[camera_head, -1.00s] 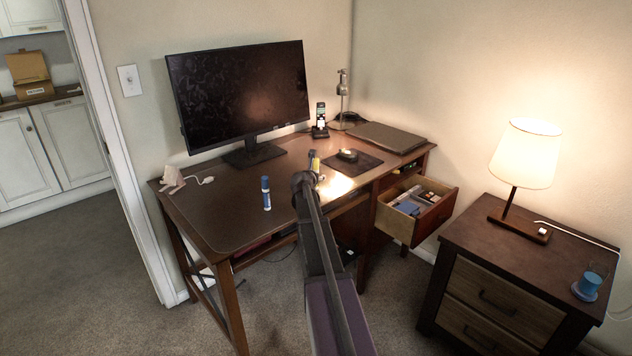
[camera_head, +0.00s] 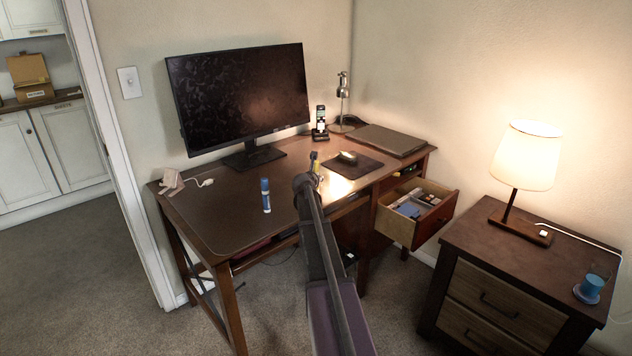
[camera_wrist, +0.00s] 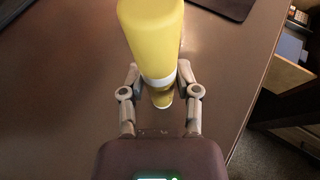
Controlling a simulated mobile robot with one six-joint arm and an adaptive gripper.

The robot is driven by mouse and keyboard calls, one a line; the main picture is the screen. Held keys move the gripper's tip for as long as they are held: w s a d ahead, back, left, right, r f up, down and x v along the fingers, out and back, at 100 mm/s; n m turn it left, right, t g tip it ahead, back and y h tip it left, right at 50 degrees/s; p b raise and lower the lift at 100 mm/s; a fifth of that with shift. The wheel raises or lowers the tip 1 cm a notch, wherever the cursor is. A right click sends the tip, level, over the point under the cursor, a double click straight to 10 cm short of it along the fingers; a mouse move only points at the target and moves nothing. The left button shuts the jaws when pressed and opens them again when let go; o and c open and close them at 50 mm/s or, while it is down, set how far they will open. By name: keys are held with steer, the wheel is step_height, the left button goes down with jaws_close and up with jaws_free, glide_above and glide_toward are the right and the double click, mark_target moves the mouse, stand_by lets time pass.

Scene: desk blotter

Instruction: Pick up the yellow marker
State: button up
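The yellow marker (camera_wrist: 150,35) is upright in the wrist view, with a white band and a yellow lower end. My gripper (camera_wrist: 158,72) has a finger on each side of it, and both fingertips appear to press on its body. In the head view, the yellow marker (camera_head: 317,168) shows only as a small patch by my gripper (camera_head: 313,172), over the right part of the desk. The arm hides part of it there. Whether its lower end touches the desk is unclear.
A blue marker (camera_head: 265,196) stands upright on the desk (camera_head: 225,215), left of my arm. A dark pad (camera_head: 340,170) with a mouse (camera_head: 347,157) lies behind the gripper. A monitor (camera_head: 240,95) stands behind. The desk drawer (camera_head: 402,228) is open at right.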

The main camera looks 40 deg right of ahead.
mark_target(315, 169)
jaws_close()
steer(key=shift+r, duration=0.1)
steer(key=shift+r+p, duration=1.8)
steer(key=shift+p, duration=0.1)
steer(key=s+a+r+p, duration=0.1)
steer(key=s+a, duration=0.9)
steer(key=s, duration=0.2)
steer(key=shift+a, duration=0.3)
steer(key=shift+r, duration=0.25)
step_height(315, 169, up, 16)
steer(key=p, duration=1.6)
steer(key=shift+f, duration=0.25)
